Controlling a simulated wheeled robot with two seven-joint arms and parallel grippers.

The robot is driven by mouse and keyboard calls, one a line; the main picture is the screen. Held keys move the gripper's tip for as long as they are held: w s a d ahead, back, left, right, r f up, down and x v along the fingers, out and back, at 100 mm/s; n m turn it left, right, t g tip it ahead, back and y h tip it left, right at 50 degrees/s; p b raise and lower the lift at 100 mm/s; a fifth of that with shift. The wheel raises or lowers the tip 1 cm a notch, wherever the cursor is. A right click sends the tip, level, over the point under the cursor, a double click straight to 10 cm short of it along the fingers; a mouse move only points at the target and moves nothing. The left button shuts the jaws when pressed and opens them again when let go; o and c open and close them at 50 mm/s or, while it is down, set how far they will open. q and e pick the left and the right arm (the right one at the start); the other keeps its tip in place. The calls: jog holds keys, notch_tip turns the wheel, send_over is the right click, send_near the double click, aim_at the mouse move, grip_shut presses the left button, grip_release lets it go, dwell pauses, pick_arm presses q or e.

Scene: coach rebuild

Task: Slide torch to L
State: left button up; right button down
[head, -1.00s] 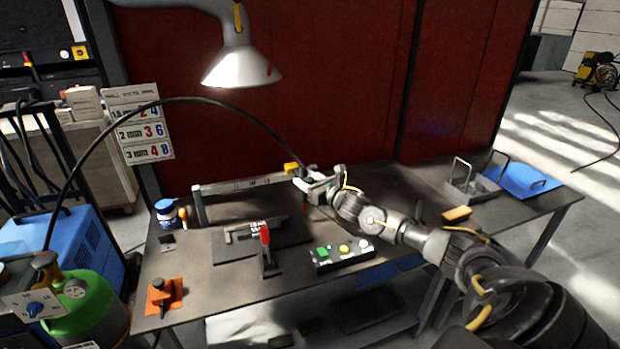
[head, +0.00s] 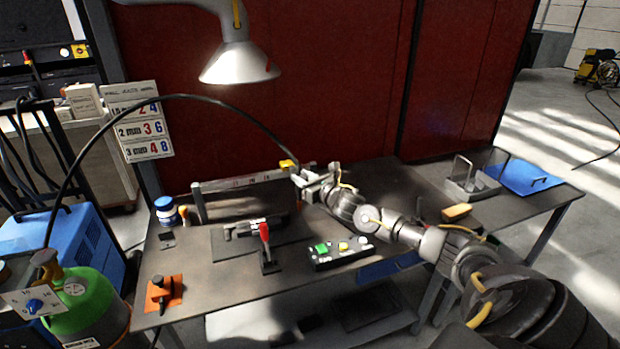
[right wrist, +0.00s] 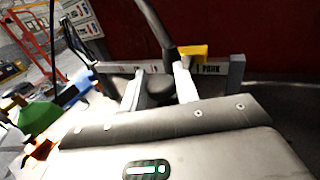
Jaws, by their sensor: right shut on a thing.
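The torch is mostly hidden at my right gripper; its dark body (right wrist: 160,86) shows between the fingers in the right wrist view, with a black cable (head: 222,100) arching up and left from it. My right gripper (head: 304,182) is shut on it at the right end of the grey rail (head: 235,183). A yellow piece (head: 287,163) sits at the rail top beside the gripper; it also shows in the right wrist view (right wrist: 190,52). The rail's face carries small labels; one by the yellow piece reads PARK. I cannot read the L mark clearly. My left gripper is out of view.
In front of the rail are a clamp with a red lever (head: 265,236) and a button box (head: 340,252). A blue-and-white jar (head: 166,210) stands by the rail's left post. An orange base (head: 163,292) is at front left. A lamp (head: 240,66) hangs above.

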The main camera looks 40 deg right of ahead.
jog(key=w+a+b, duration=0.2)
jog(key=w+a, duration=0.1)
jog(key=a, duration=0.6)
jog(key=w+a+b, duration=0.3)
jog(key=w+a, duration=0.1)
jog(key=a, duration=0.6)
jog(key=shift+a, duration=0.3)
jog(key=c, duration=1.1)
grip_release()
jog(key=shift+s, duration=0.1)
jog(key=shift+s+b, duration=0.1)
jog(key=shift+b, duration=0.2)
jog(key=s+b, duration=0.3)
jog(key=s, duration=0.7)
jog(key=shift+s+d, duration=0.3)
jog(key=shift+d, duration=0.05)
